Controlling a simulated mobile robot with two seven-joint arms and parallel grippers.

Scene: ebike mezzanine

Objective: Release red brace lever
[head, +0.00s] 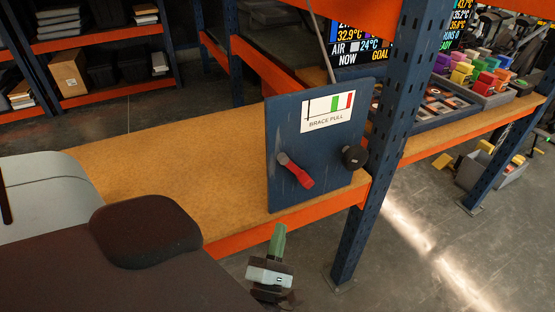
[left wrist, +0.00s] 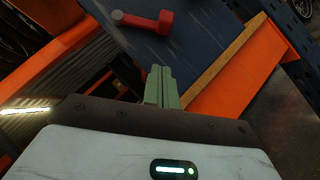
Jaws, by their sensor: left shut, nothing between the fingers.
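The red brace lever (head: 296,172) is on the front of a dark blue panel (head: 284,126) labelled "BRACE PULL". In the head view it slants down to the right from a grey pivot. My left gripper (head: 278,238) is below the panel, in front of the orange shelf beam, with its green fingers pointing up. It is shut, empty and apart from the lever. In the left wrist view the green fingertips (left wrist: 161,72) are together, and the red lever (left wrist: 160,22) lies beyond them near the top edge. My right gripper is not in view.
A black knob (head: 353,157) is on the panel's right side. A blue upright post (head: 378,165) stands just right of the panel. The wooden shelf (head: 180,160) is bare left of the panel. Bins of coloured blocks (head: 485,75) are at the right.

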